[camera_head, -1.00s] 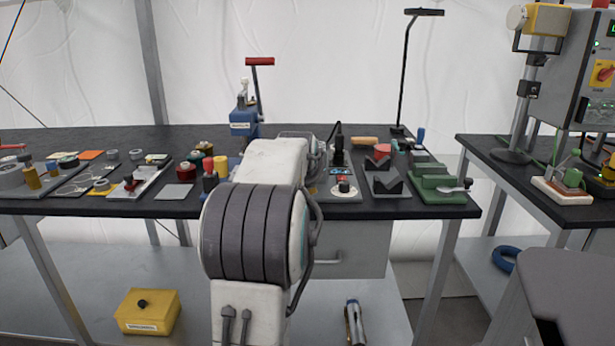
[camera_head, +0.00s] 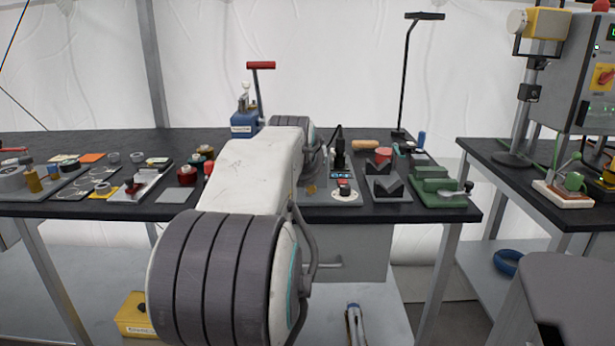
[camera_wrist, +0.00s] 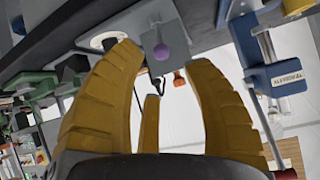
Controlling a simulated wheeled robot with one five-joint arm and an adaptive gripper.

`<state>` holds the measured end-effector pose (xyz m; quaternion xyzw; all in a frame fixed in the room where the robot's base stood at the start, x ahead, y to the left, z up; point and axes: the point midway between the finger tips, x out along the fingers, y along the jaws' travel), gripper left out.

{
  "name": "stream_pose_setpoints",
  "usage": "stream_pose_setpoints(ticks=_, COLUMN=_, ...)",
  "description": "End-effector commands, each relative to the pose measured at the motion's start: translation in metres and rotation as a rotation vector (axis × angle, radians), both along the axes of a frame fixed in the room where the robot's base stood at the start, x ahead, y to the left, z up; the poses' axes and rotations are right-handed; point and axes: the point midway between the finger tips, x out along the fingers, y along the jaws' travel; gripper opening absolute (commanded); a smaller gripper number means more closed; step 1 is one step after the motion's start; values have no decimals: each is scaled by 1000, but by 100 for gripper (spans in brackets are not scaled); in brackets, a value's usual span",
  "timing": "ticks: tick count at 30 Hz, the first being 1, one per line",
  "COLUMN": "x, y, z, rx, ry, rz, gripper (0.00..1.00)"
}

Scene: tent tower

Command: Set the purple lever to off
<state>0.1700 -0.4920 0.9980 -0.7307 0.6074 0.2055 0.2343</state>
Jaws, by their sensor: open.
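The purple lever's round purple knob (camera_wrist: 162,52) shows in the wrist view against a grey plate (camera_wrist: 165,20) on the dark bench top. My gripper (camera_wrist: 161,56) has yellow fingers spread wide open, with nothing held between them. The knob appears between the two upper fingertips and looks beyond them, with no contact visible. The lever's shaft and which way it is set cannot be made out. In the head view, my arm covers the middle of the bench, and neither my gripper nor the purple lever shows.
A blue device with a red-handled lever (camera_head: 260,66) stands at the bench back; a blue labelled block (camera_wrist: 278,77) is right in the wrist view. Black V-blocks (camera_head: 388,187) and a green vise (camera_head: 438,190) stand right of my arm. Small parts crowd the left.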

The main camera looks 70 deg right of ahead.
Motion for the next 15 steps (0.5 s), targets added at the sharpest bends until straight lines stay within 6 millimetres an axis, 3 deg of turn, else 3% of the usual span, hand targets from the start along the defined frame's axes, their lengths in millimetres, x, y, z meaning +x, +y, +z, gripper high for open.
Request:
stream_pose_setpoints(ticks=6, x=-4, y=18, z=13, rx=0, ry=0, rz=0, gripper=45)
stream_pose_setpoints(ticks=15, x=-5, y=25, z=18, rx=1, ry=0, rz=0, gripper=45)
